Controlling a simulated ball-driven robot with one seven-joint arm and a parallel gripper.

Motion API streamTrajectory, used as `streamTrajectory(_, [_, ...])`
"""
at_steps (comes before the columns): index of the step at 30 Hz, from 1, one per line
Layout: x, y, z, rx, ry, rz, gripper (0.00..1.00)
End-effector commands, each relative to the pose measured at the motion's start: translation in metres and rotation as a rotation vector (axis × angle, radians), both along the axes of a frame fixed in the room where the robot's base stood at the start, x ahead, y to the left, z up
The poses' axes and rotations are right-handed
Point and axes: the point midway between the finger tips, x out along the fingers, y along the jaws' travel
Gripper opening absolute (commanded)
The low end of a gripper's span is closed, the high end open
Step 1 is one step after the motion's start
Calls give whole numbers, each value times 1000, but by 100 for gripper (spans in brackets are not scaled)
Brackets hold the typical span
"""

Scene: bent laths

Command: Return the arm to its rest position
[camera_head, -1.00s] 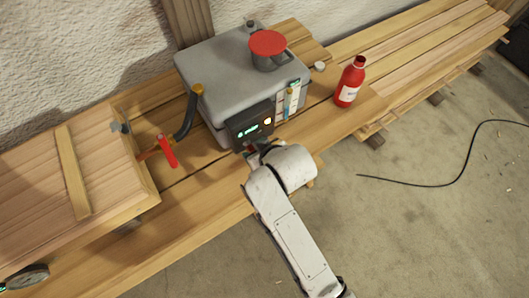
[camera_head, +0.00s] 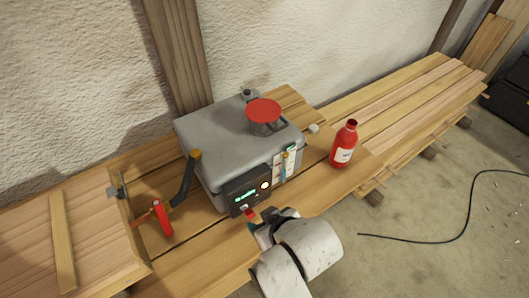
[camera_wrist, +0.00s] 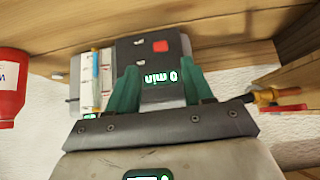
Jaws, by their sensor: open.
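My gripper (camera_head: 258,222) is just in front of the dark control panel (camera_head: 248,192) on the grey steam box, partly hidden by my wrist in the head view. In the wrist view my gripper's two green fingers (camera_wrist: 161,86) stand apart with nothing between them. The panel (camera_wrist: 135,55) shows behind them, with a lit display and a red switch (camera_wrist: 160,46). A narrow gap to the panel seems to show, but its depth is hard to judge. My white arm reaches in from the bottom of the head view.
The grey box (camera_head: 225,150) stands on a plank bench, with a red-topped pot (camera_head: 263,112) on it. A red bottle (camera_head: 344,146) stands right of it. A red-handled clamp (camera_head: 162,218) and dark hose (camera_head: 184,182) are left. The floor at right is open, crossed by a black cable (camera_head: 463,225).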

Motion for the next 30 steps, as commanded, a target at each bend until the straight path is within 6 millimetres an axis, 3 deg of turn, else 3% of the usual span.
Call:
streamTrajectory(6, [-1,-3,-2,-2,6,-7,51])
streamTrajectory(8, [-5,-16,-8,-7,26,-31,51])
streamTrajectory(11, [-20,-53,-24,-26,92,-107,51])
streamTrajectory(14, [-49,-106,-45,-55,192,-220,51])
streamTrajectory(18, [-106,-181,-69,-100,343,-388,51])
streamTrajectory(21, [-147,-221,-77,-127,436,-493,51])
streamTrajectory(25, [-189,-256,-81,-154,527,-588,51])
streamTrajectory(30, [-214,-273,-82,-169,577,-642,51])
